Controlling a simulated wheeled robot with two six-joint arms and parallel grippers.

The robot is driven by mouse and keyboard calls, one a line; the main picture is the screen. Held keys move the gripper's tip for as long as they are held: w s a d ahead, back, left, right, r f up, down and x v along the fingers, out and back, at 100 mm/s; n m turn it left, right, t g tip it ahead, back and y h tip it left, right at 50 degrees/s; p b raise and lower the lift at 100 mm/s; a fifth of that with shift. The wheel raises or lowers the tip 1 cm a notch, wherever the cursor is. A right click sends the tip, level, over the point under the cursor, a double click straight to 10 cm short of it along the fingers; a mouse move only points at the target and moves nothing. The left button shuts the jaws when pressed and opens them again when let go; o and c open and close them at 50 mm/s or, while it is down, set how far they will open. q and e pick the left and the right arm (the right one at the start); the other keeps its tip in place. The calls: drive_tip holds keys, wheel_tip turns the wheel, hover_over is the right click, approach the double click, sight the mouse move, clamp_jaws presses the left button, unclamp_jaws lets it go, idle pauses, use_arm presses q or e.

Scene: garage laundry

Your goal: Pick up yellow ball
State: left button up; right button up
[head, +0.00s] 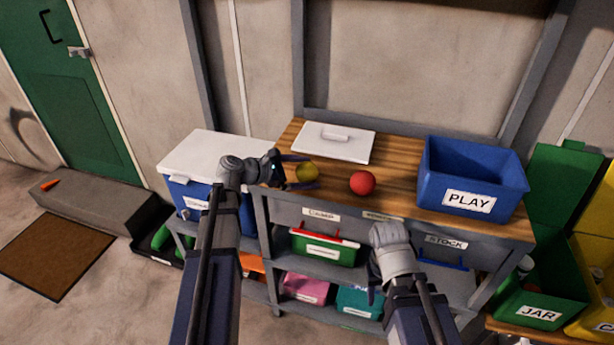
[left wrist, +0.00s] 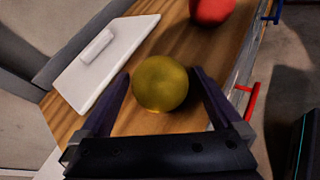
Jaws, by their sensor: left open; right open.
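The yellow ball (head: 307,172) rests on the wooden bench top near its left end. My left gripper (head: 304,171) is open, with one finger on each side of the ball. In the left wrist view the yellow ball (left wrist: 160,83) sits between the two spread fingertips of the left gripper (left wrist: 160,85), with a small gap visible on each side. My right gripper (head: 375,285) hangs low in front of the bench, mostly hidden behind its own wrist, away from the ball.
A red ball (head: 362,183) lies right of the yellow ball; it also shows in the left wrist view (left wrist: 211,10). A white lid (head: 345,146) lies behind. A blue PLAY bin (head: 430,185) stands at the right. A white-lidded blue box (head: 200,155) is at the left.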

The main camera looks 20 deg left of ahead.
use_arm(q)
drive_tip(key=c, duration=1.3)
drive_tip(key=shift+r, duration=0.1)
